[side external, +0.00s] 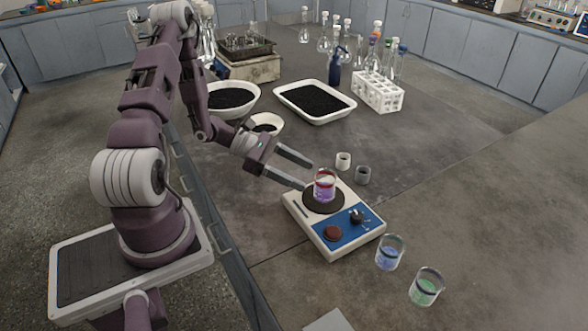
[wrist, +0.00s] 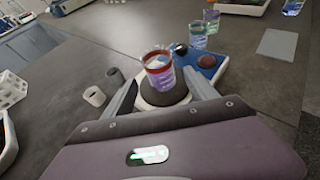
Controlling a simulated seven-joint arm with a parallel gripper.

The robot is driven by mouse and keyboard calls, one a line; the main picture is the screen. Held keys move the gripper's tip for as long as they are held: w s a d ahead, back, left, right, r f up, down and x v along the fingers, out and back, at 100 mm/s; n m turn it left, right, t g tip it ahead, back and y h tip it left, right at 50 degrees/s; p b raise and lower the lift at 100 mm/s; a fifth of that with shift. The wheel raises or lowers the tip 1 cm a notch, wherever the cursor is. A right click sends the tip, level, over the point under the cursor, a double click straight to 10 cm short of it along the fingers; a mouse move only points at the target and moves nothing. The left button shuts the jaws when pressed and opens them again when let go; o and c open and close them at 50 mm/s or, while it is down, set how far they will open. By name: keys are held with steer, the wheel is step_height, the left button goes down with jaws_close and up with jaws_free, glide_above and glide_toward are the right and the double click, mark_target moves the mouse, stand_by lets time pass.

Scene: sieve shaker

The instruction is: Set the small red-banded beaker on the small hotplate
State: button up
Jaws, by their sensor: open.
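The small red-banded beaker (side external: 325,185), with purple contents, stands upright on the dark round plate of the small hotplate (side external: 334,219). In the wrist view the beaker (wrist: 158,70) stands on the hotplate (wrist: 205,64), just beyond my fingertips. My gripper (side external: 309,174) is open and empty, at the left of the beaker in the side view. Its fingers point toward the beaker, one on each side of the line to it. In the wrist view the gripper (wrist: 160,92) has its fingers spread, with the beaker between and slightly beyond them. I see no contact with the beaker.
Two small cups, one white (side external: 343,161) and one grey (side external: 362,175), stand behind the hotplate. A blue beaker (side external: 390,252) and a green beaker (side external: 426,286) stand to its right front. A white tray (side external: 345,113) and a tube rack (side external: 378,92) stand farther back.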

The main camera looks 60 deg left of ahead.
steer(key=shift+v, duration=1.05)
steer(key=s+d+r+m+g, duration=0.4)
steer(key=d+r+m+g, duration=0.3)
steer(key=d+r+m, duration=0.65)
steer(key=s+d+r+m+t+y, duration=0.1)
steer(key=s+r+m+t+y, duration=0.2)
steer(key=s+r+m+y, duration=0.6)
steer(key=s+r+m, duration=0.1)
steer(key=s+m, duration=0.3)
steer(key=shift+s+d, duration=0.35)
steer(key=shift+d, duration=0.05)
steer(key=shift+m, duration=0.25)
